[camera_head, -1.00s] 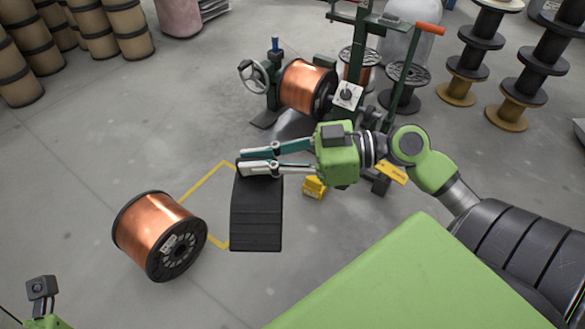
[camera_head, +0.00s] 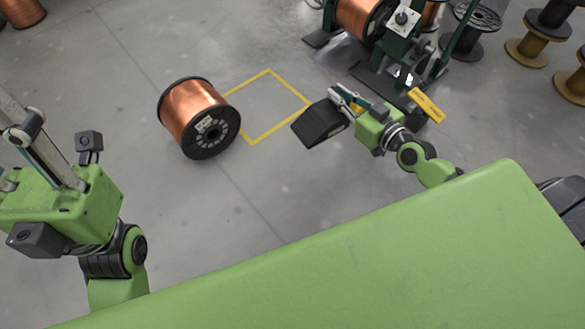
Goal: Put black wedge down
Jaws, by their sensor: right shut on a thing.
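The black wedge (camera_head: 321,123) is just right of the yellow square (camera_head: 252,139) marked on the floor. My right gripper (camera_head: 343,98) is shut on the wedge's upper right end. The wedge is tilted in the picture; I cannot tell whether it touches the floor. My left gripper (camera_head: 28,140) is at the left edge, far from the wedge. Its fingers are partly cut off by the frame, so I cannot tell whether it is open.
A copper spool (camera_head: 198,117) lies on its side at the yellow square's left. A green winding stand (camera_head: 398,50) with another copper spool (camera_head: 360,17) stands behind my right gripper. Empty black spools (camera_head: 478,20) stand at the upper right. Floor inside the square is clear.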

